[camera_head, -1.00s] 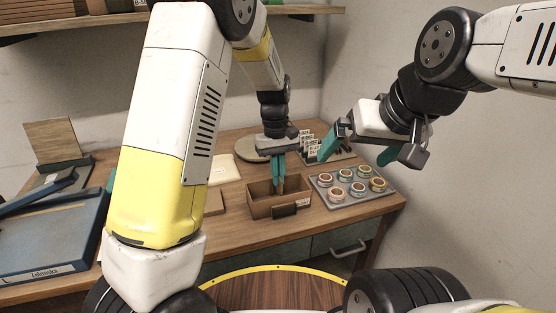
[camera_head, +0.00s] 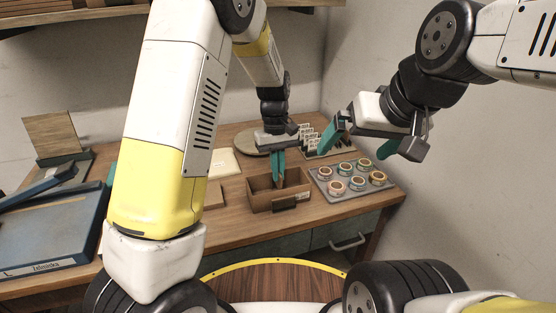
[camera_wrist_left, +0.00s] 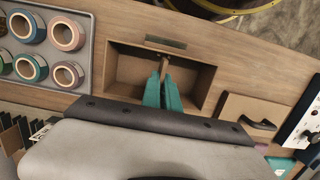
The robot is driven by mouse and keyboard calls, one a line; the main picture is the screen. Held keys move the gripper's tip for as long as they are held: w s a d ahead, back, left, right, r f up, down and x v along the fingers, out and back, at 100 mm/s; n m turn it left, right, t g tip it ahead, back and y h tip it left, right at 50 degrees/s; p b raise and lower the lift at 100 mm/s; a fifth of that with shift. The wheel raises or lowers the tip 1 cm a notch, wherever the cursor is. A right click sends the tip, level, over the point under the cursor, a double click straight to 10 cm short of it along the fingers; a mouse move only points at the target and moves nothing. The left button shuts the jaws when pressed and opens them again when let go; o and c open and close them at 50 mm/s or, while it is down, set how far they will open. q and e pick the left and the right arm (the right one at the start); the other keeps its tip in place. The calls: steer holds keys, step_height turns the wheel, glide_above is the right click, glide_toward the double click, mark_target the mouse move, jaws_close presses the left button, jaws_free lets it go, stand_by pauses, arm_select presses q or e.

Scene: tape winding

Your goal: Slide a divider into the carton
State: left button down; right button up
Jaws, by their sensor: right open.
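The open brown carton (camera_head: 262,205) stands on the table, with a dark plate on its front wall. My left gripper (camera_head: 279,180) points down into it with its teal fingers close together. In the left wrist view the fingers (camera_wrist_left: 161,92) reach inside the carton (camera_wrist_left: 205,85). A thin brown divider (camera_wrist_left: 166,66) stands between and beyond the fingertips, near the carton's middle. Whether it touches the carton floor is hidden. My right gripper (camera_head: 362,146) is open and empty, above the table to the right.
A grey tray of tape rolls (camera_head: 384,187) lies right of the carton. A rack with white cards (camera_head: 310,138) and a round board (camera_head: 250,140) are behind. A blue box (camera_head: 50,235) sits at the left. A brown lidded piece (camera_wrist_left: 250,115) lies beside the carton.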

stand_by(0.3)
arm_select(q)
steer(key=c, duration=1.5)
jaws_free()
steer(key=shift+c, duration=0.2)
steer(key=r, duration=0.5)
steer(key=w+r, duration=0.1)
steer(key=r, duration=0.1)
steer(key=shift+a+r, duration=0.15)
steer(key=shift+r, duration=0.25)
steer(key=s+a+r+m+t+h, duration=0.2)
steer(key=s+a+r+t, duration=0.1)
steer(key=s+a+r, duration=0.65)
steer(key=s+a+r+m+t, duration=0.1)
steer(key=s+a+r+t, duration=0.1)
steer(key=s, duration=0.3)
steer(key=s+a+r+m+t, duration=0.1)
steer(key=s+a+t, duration=0.1)
steer(key=s, duration=0.4)
steer(key=shift+a+r+t, duration=0.2)
steer(key=shift+r+t, duration=0.15)
steer(key=shift+t, duration=0.15)
